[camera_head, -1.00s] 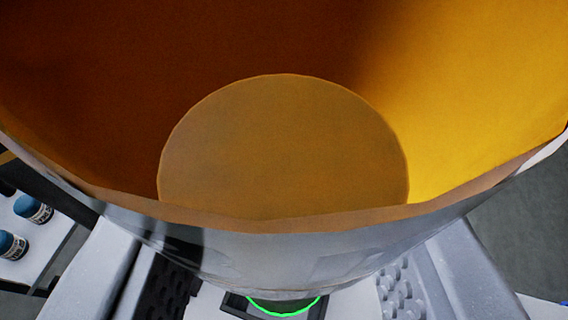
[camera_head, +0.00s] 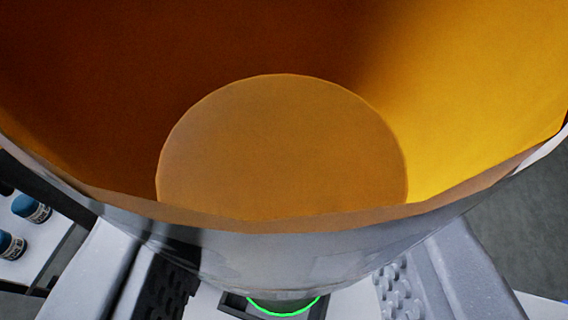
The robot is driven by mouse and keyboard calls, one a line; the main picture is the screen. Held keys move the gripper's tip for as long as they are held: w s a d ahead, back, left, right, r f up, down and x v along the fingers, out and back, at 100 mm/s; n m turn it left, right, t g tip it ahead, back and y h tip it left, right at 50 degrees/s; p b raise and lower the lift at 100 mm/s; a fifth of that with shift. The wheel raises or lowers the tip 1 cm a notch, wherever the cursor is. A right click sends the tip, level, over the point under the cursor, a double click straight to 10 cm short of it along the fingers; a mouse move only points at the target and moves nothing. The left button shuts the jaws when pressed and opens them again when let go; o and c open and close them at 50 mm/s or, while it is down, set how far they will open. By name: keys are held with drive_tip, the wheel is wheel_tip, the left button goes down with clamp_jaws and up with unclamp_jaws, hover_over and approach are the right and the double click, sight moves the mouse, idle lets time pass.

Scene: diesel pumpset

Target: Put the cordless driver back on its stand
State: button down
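A large hollow cup-like body (camera_head: 300,255), shiny grey outside and orange-yellow inside with a round floor, fills most of the view. I cannot make out a cordless driver shape in it. My gripper (camera_head: 280,290) has one grey finger on each side of this body's lower part, with knobbly pads facing inward. The body keeps its place between the fingers, so it looks held; the contact is hidden. A bright green ring edge shows below the body, in front of a dark square frame (camera_head: 234,306). I cannot tell whether this frame is the stand.
At the left, blue-capped containers (camera_head: 31,208) stand on a white shelf or tray (camera_head: 45,250) with a dark edge. Grey floor (camera_head: 525,235) shows at the right. A white surface lies under the fingers. The held body hides everything ahead.

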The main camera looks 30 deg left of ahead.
drive_tip(key=shift+f, duration=0.7)
drive_tip(key=c, duration=0.9)
unclamp_jaws()
drive_tip(key=shift+o, duration=0.2)
drive_tip(key=p+v, duration=0.1)
drive_tip(key=v, duration=1.2)
drive_tip(key=shift+s+d, duration=0.2)
drive_tip(key=shift+s, duration=0.1)
drive_tip(key=shift+r, duration=0.1)
drive_tip(key=w+d+r+m+t+h, duration=0.1)
drive_tip(key=w+d+r+m+h, duration=0.15)
drive_tip(key=d+r, duration=0.7)
drive_tip(key=w+d+r+m+t+h, duration=0.1)
drive_tip(key=w+d+r+h, duration=0.15)
drive_tip(key=d+r, duration=0.75)
drive_tip(key=s+d+r+m+h, duration=0.1)
drive_tip(key=s+d+r, duration=0.1)
drive_tip(key=r, duration=0.4)
drive_tip(key=s+d+r+m, duration=0.1)
drive_tip(key=s+d+r, duration=0.2)
drive_tip(key=d+r, duration=0.2)
drive_tip(key=s+d+r+m+t+h, duration=0.1)
drive_tip(key=s+d+r, duration=0.2)
drive_tip(key=r, duration=0.5)
drive_tip(key=shift+d+r+h, duration=0.2)
drive_tip(key=shift+d+h, duration=0.1)
drive_tip(key=shift+d, duration=0.4)
